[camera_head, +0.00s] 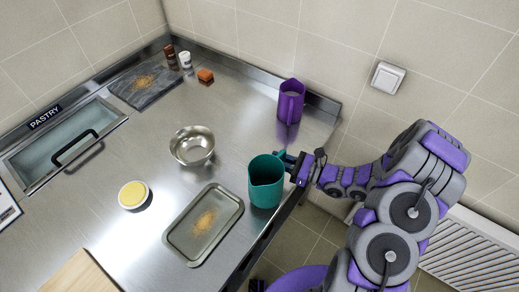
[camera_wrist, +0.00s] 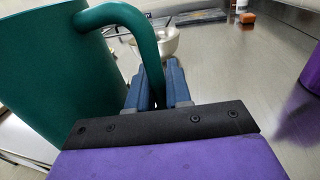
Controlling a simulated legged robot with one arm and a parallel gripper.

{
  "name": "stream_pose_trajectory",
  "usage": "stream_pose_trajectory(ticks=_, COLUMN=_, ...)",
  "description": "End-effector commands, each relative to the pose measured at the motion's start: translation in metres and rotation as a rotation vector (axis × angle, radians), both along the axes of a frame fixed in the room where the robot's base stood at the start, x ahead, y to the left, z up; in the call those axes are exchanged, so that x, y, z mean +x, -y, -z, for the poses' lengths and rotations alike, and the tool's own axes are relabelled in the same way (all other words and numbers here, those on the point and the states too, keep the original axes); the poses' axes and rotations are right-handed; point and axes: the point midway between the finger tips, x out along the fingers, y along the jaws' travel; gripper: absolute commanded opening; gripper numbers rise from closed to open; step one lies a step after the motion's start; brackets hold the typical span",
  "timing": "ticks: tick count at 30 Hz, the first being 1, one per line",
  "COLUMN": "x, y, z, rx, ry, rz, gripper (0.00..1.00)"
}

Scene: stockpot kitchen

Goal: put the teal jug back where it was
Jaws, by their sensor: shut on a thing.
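The teal jug (camera_head: 265,183) is upright at the right edge of the steel counter, just right of the metal tray. I cannot tell whether its base touches the counter. My gripper (camera_head: 288,160) reaches in from the right and is shut on the jug's handle. In the wrist view the jug (camera_wrist: 50,75) fills the left side, and the blue fingers of my gripper (camera_wrist: 158,92) close around the lower part of its handle. The jug's inside looks empty from what shows.
A purple jug (camera_head: 291,103) stands behind. A steel bowl (camera_head: 192,146), a tray with crumbs (camera_head: 186,236), and a yellow-topped round dish (camera_head: 133,195) lie left. A dark slate board (camera_head: 146,87), two shakers and an orange sponge (camera_head: 205,76) are at the back. The counter between bowl and purple jug is clear.

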Motion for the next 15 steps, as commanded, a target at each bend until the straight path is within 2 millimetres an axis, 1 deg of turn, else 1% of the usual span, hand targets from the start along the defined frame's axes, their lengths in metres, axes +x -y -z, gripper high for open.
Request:
stream_pose_trajectory(ticks=2, x=0.013, y=-0.006, z=0.003, rx=0.0, ry=0.001, rz=-0.006, gripper=0.0)
stream_pose_trajectory(ticks=9, x=0.068, y=-0.019, z=0.009, rx=-0.001, ry=0.004, rz=-0.005, gripper=0.0)
stream_pose_trajectory(ticks=15, x=0.113, y=-0.03, z=0.012, rx=0.0, ry=0.005, rz=-0.005, gripper=0.0)
